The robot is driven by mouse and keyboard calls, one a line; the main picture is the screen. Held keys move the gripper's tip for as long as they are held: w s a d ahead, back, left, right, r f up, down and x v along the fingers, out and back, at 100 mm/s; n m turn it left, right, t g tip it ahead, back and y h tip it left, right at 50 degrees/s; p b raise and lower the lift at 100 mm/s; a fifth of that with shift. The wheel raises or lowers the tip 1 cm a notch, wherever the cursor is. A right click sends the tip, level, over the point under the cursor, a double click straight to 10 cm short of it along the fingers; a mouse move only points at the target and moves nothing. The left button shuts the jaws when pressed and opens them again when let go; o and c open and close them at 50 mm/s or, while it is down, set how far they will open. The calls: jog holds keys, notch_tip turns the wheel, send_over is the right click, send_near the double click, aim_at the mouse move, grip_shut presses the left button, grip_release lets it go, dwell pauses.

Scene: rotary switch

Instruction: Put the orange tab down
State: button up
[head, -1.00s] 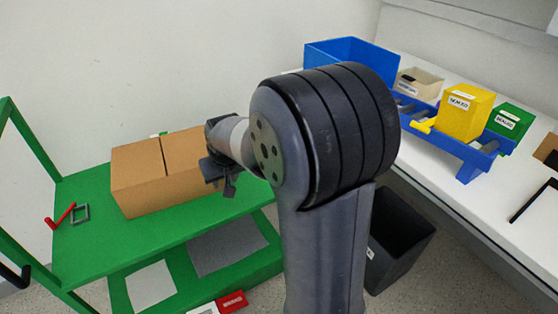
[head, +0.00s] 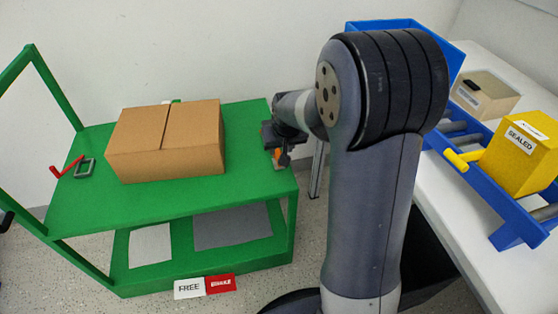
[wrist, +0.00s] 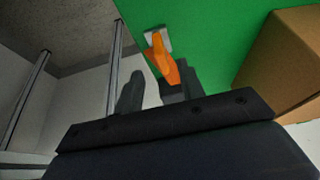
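The orange tab (head: 278,154) is at the right end of the green cart's top, on a small grey plate (head: 281,166). In the wrist view the tab (wrist: 163,62) slants from its grey plate (wrist: 158,39) toward my fingers. My gripper (head: 284,147) is over that corner of the cart. In the wrist view its two dark fingers (wrist: 156,82) stand apart, with the tab's near end between them, close to the right finger. I cannot tell whether the tab touches that finger.
A cardboard box (head: 165,142) sits on the green cart (head: 85,210), left of my gripper. A white FREE label (head: 189,288) and a red label (head: 221,284) are at the cart's lower edge. A white table (head: 440,220) with a blue roller rack and a yellow box (head: 520,155) is at the right.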

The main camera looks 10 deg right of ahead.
aim_at(279, 153)
jog(key=b+x, duration=0.1)
jog(key=x, duration=0.3)
jog(key=shift+a, duration=0.15)
jog(key=shift+s, duration=0.1)
jog(key=shift+c, duration=0.3)
grip_shut()
